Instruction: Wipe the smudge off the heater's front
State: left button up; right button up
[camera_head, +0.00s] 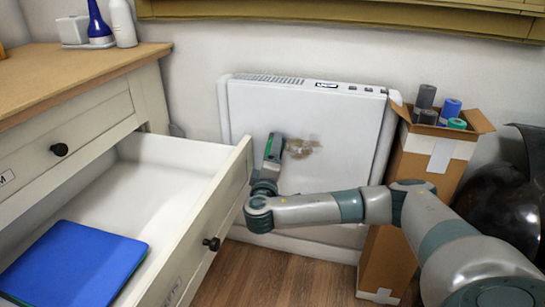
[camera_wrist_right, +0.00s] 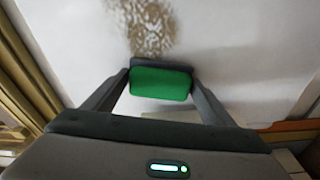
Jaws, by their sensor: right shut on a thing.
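The white heater (camera_head: 340,120) stands against the wall, with a brown smudge (camera_head: 303,147) on the upper middle of its front. My right gripper (camera_head: 273,150) is at the heater's front, just left of the smudge. It is shut on a green pad with a dark edge (camera_wrist_right: 160,83). In the right wrist view the smudge (camera_wrist_right: 145,27) shows mottled just beyond the pad. The pad is close to the heater's front; I cannot tell whether it touches. My left gripper is not in view.
An open drawer (camera_head: 240,175) holding a blue folder (camera_head: 75,265) juts out at left, near my right gripper. A tall cardboard box (camera_head: 405,190) with several rolls stands right of the heater. A dark rounded object (camera_head: 500,190) is at far right.

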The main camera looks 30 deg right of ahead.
aim_at(299, 150)
jog(key=shift+w+d, duration=0.1)
jog(key=shift+d, duration=0.05)
jog(key=shift+s+d+p, duration=0.55)
jog(key=shift+s+d, duration=0.15)
jog(key=shift+s, duration=0.15)
jog(key=shift+s+d, duration=0.4)
jog(key=shift+s, duration=0.2)
jog(key=shift+s+d+p, duration=0.6)
jog(key=shift+s+d, duration=0.15)
jog(key=shift+d, duration=0.05)
jog(key=shift+s+d, duration=0.5)
